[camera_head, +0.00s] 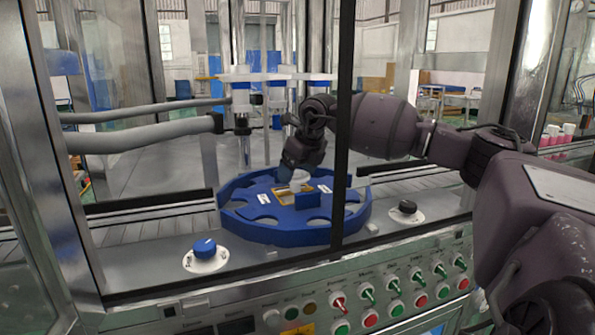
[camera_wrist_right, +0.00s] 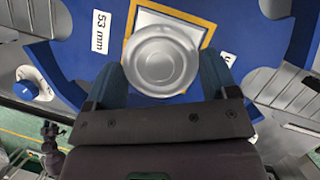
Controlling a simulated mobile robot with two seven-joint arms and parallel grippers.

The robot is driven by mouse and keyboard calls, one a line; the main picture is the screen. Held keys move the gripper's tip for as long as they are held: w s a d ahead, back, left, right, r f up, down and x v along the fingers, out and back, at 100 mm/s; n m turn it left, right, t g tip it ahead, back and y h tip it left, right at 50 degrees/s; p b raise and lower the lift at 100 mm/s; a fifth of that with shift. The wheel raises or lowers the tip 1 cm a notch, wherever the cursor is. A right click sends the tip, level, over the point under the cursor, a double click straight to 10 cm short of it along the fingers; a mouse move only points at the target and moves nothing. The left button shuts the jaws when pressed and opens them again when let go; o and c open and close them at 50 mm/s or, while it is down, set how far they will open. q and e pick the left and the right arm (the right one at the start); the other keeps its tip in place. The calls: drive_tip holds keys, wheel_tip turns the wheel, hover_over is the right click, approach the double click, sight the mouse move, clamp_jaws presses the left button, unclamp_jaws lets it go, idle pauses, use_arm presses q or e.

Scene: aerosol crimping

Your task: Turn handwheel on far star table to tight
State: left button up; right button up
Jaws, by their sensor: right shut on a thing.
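The star table (camera_head: 250,225) is a blue notched disc behind the machine's front frame. In the right wrist view its blue top (camera_wrist_right: 190,20) carries a "53 mm" label and a yellow square outline. A round silver handwheel (camera_wrist_right: 162,58) sits in the middle of that outline. My right gripper (camera_head: 292,168) reaches down over the table's centre. In the wrist view its two dark blue fingers are on either side of the handwheel, shut on it. In the head view the gripper mostly hides the handwheel. My left gripper is not in view.
A metal post (camera_head: 345,130) stands in front of the table and my right arm. Filling heads with grey hoses (camera_head: 150,140) hang behind at the left. A blue knob (camera_head: 204,247), a black knob (camera_head: 407,207) and a panel of switches (camera_head: 390,290) are at the front.

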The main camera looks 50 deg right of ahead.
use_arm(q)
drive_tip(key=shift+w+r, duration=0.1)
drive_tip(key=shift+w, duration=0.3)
use_arm(e)
drive_tip(key=shift+m, duration=0.5)
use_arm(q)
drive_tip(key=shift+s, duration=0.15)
use_arm(e)
drive_tip(key=o, duration=0.8)
drive_tip(key=shift+c, duration=0.2)
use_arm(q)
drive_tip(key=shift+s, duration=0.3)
use_arm(e)
drive_tip(key=shift+o, duration=0.3)
use_arm(q)
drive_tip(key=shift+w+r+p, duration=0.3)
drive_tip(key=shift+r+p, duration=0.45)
drive_tip(key=shift+p, duration=0.2)
use_arm(e)
drive_tip(key=v, duration=1)
drive_tip(key=shift+a+r, duration=0.2)
drive_tip(key=shift+r, duration=0.2)
